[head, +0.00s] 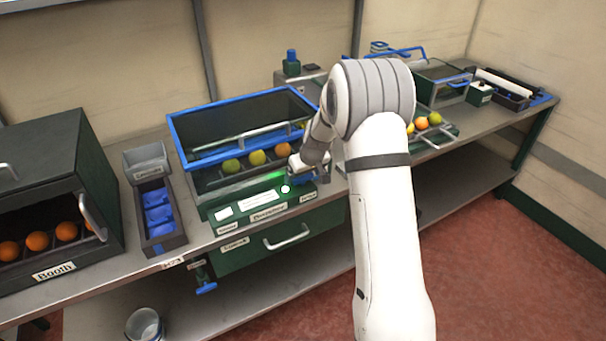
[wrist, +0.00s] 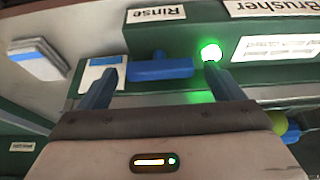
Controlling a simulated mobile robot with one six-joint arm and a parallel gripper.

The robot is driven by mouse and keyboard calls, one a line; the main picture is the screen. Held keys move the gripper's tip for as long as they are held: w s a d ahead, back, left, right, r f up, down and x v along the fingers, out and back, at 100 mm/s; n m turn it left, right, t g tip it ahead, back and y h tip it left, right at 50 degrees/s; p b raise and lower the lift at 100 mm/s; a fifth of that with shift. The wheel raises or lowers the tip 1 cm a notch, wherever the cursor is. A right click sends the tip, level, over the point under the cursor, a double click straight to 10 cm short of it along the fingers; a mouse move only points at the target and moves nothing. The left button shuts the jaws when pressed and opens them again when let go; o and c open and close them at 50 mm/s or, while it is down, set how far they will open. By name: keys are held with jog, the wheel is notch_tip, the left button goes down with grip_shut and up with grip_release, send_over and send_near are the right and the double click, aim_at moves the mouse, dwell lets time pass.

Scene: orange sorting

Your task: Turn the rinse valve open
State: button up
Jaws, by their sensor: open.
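The rinse valve shows in the wrist view as a blue bar handle (wrist: 160,69) on the green panel, beside the "Rinse" label (wrist: 155,13). It lies crosswise between the two blue fingers of my gripper (wrist: 162,76), which are open. A gap shows on each side of the handle, and I cannot tell how far the fingertips are from the panel. In the head view my gripper (head: 298,168) is over the right end of the brusher's front panel, and it partly hides the blue handle (head: 304,180).
A lit green button (wrist: 210,52) is close by my right fingertip in the wrist view. The blue-framed brusher (head: 186,155) holds several fruits. A dark booth (head: 92,150) with oranges stands left. Another blue valve (head: 206,288) hangs below the bench. A bucket (head: 145,324) is beneath.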

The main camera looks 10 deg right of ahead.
jog(key=shift+f, duration=0.1)
jog(key=shift+c, duration=0.6)
jog(key=c, duration=0.9)
jog(key=shift+o, duration=0.2)
jog(key=shift+f, duration=0.1)
